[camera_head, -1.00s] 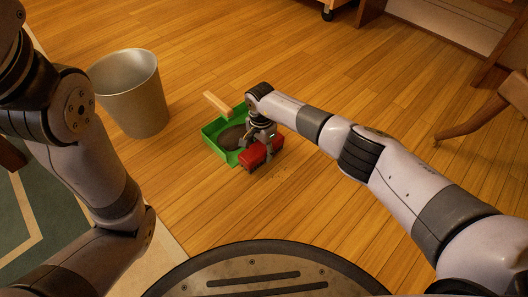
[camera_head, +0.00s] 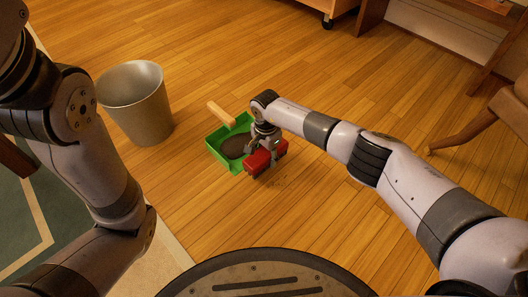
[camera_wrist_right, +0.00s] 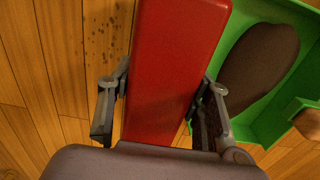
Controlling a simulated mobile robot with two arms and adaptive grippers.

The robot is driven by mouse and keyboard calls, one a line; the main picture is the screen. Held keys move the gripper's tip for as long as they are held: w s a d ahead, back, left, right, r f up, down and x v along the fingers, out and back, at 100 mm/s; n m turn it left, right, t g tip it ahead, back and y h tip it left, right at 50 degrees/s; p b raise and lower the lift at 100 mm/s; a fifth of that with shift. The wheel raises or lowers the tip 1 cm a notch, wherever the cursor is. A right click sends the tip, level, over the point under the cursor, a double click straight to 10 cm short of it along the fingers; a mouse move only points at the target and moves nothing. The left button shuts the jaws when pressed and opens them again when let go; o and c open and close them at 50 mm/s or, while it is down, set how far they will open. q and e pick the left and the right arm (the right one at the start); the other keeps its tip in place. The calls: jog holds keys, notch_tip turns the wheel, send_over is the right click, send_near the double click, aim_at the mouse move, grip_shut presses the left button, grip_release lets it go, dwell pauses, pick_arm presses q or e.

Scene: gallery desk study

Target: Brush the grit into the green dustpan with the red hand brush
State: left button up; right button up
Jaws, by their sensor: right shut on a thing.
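The red hand brush (camera_head: 266,157) is gripped in my right gripper (camera_head: 262,140), whose fingers (camera_wrist_right: 165,105) sit on either side of the red block (camera_wrist_right: 175,55) in the right wrist view. The green dustpan (camera_head: 212,150) lies on the floor just left of the brush. It also shows at the right of the wrist view (camera_wrist_right: 270,14). A dark brown oval patch (camera_wrist_right: 258,68) lies in the pan; I cannot tell what it is. Grit (camera_head: 281,182) is scattered as small specks on the floor near the brush, on the side away from the pan. My left gripper is out of view.
A grey metal bin (camera_head: 138,105) stands left of the dustpan. The pan's pale wooden handle (camera_head: 220,113) points to the far side. Wooden furniture legs (camera_head: 480,125) stand at the right. The wooden floor between is open.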

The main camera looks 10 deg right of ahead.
aim_at(269, 154)
jog(key=shift+s+d+r+p, duration=0.15)
jog(key=shift+s+r+p, duration=0.05)
jog(key=shift+r+p, duration=0.45)
jog(key=shift+s+d+r+p, duration=0.15)
jog(key=shift+s+r+p, duration=0.05)
jog(key=shift+r+p, duration=0.45)
jog(key=shift+s+d+r+p, duration=0.2)
jog(key=shift+r+p, duration=0.35)
jog(key=shift+p, duration=0.2)
